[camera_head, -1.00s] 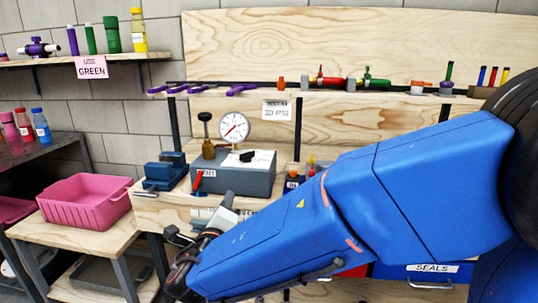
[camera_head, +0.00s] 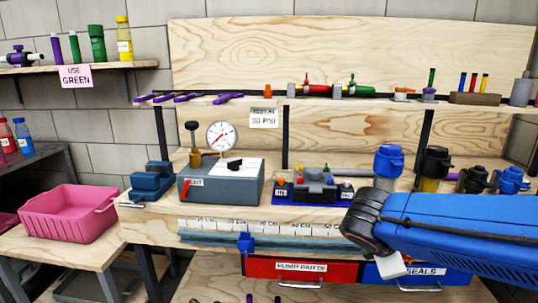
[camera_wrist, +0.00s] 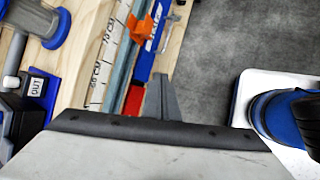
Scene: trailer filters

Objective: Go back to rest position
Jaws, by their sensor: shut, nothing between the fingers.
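My blue arm reaches in from the right in the head view, with its black wrist joint in front of the workbench (camera_head: 150,229) edge. A pale part of the hand hangs below that joint; the fingertips are not clear there. In the wrist view my gripper (camera_wrist: 163,92) shows as narrow grey fingers together, with nothing held between them. It is over the bench's front edge, near the ruler strip (camera_wrist: 103,65) and the red drawer front (camera_wrist: 133,100).
A grey test box (camera_head: 225,186) with a gauge (camera_head: 221,136), a blue vise (camera_head: 152,180) and several filter units stand on the bench. A pink bin (camera_head: 70,212) sits at left. The shelf (camera_head: 400,103) above holds small parts. Open grey floor (camera_wrist: 240,45) shows in the wrist view.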

